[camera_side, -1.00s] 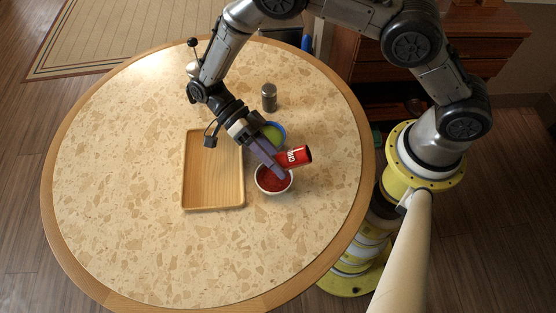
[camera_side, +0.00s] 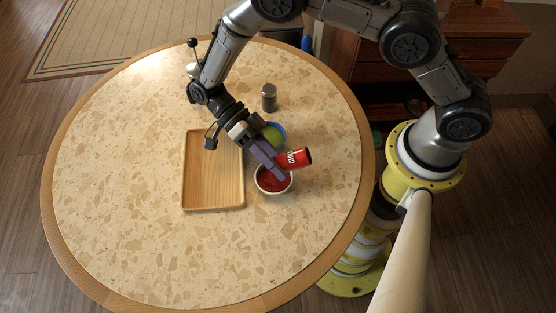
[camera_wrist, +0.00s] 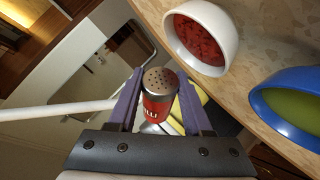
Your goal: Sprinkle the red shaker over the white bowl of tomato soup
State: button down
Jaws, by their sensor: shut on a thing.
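The red shaker (camera_side: 295,158) is held between the fingers of my gripper (camera_side: 279,173), tilted well over on its side. In the wrist view the shaker (camera_wrist: 159,104) shows its metal cap with holes, with a purple finger on each side of it. The white bowl of tomato soup (camera_side: 273,188) stands on the table just below the fingertips; the side view shows the shaker above its upper right edge. The bowl (camera_wrist: 227,38) also shows at the top of the wrist view, with red soup inside. My gripper is shut on the shaker.
A blue bowl with green contents (camera_side: 281,131) stands just behind the white bowl, partly hidden by my gripper. An empty wooden tray (camera_side: 214,205) lies to the left. A dark grey shaker (camera_side: 269,98) stands farther back. The front of the round table (camera_side: 150,255) is clear.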

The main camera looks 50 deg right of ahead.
aim_at(292, 154)
dwell(0.3)
